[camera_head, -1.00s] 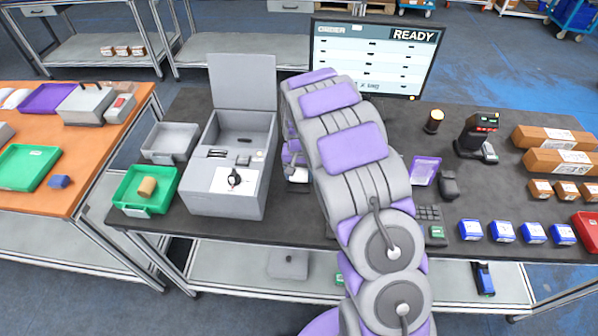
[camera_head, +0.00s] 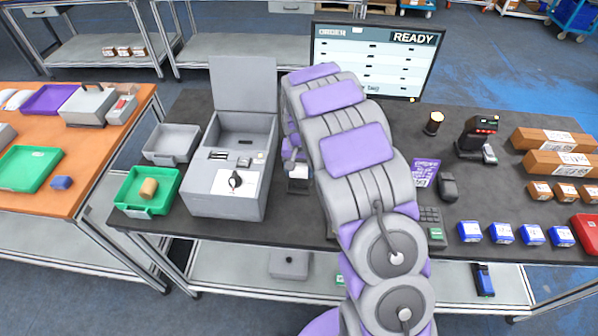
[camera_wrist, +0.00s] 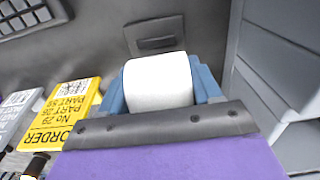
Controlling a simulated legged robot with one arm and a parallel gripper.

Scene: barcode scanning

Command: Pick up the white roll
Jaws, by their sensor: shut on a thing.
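The white roll (camera_wrist: 158,82) sits between the two blue fingers of my gripper (camera_wrist: 160,90) in the wrist view. The fingers are shut on its two sides. In the head view the roll (camera_head: 298,171) shows as a small white patch beside the grey box, below my gripper (camera_head: 293,160), which is partly hidden by my arm. I cannot tell clearly how far the roll is from the table.
A grey box with a raised lid (camera_head: 228,190) stands just left of the roll; its wall shows at the right in the wrist view. A yellow order card (camera_wrist: 66,113) and a keyboard (camera_wrist: 30,15) lie to the left there. A green tray (camera_head: 130,201) is farther left.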

